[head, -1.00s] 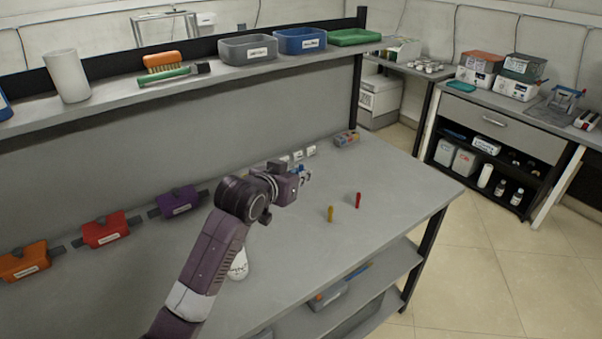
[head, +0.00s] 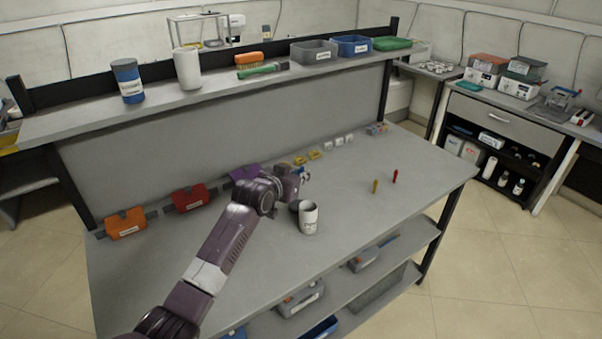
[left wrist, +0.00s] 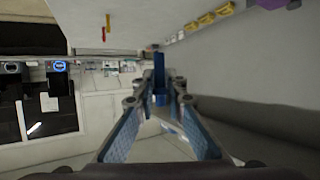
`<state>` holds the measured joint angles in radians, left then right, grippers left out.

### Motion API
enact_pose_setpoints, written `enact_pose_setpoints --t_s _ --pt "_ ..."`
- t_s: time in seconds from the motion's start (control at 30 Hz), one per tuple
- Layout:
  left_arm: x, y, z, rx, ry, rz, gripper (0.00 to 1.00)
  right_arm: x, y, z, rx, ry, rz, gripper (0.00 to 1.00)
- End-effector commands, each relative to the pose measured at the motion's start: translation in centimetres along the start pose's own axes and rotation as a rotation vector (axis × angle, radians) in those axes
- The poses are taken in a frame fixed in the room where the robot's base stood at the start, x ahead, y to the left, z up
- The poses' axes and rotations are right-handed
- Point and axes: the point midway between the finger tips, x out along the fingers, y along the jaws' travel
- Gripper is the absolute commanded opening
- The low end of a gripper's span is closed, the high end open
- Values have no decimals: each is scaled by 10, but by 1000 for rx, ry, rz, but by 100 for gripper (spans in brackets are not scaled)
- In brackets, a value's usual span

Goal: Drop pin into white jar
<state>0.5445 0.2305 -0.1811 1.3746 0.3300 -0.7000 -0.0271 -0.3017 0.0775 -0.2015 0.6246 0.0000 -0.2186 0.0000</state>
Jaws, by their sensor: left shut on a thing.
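The white jar (head: 309,220) stands upright on the table, with dark print on its side and its mouth facing up. My left gripper (head: 303,173) is above the table, behind the jar in the head view and apart from it. It is shut on a blue pin (left wrist: 159,75), which sticks out between the fingertips in the left wrist view. A yellow pin (head: 375,187) and a red pin (head: 395,176) stand on the table to the right. Both also show in the left wrist view, the red pin (left wrist: 103,34) and the yellow pin (left wrist: 108,20). My right gripper is not in view.
A small dark round thing (head: 295,205) is close beside the jar. Orange (head: 126,224), red (head: 190,198) and purple (head: 243,172) holders line the back edge. A shelf (head: 120,108) with a white cup (head: 187,68) and bins is above. The table's front right is clear.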

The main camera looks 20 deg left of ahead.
Motion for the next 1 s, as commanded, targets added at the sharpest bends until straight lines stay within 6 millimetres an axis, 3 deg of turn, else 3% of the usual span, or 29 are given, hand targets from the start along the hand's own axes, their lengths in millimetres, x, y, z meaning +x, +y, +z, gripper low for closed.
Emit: enact_pose_setpoints --t_s 0.5,0.9,0.93,1.0 --pt "20 0 50 0 0 0 0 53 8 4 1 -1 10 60" --pt "22 0 54 0 0 0 0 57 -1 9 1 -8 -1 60" --pt "22 0 54 0 0 0 13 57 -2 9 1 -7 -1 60" --pt "22 0 54 0 0 0 21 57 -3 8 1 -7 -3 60"
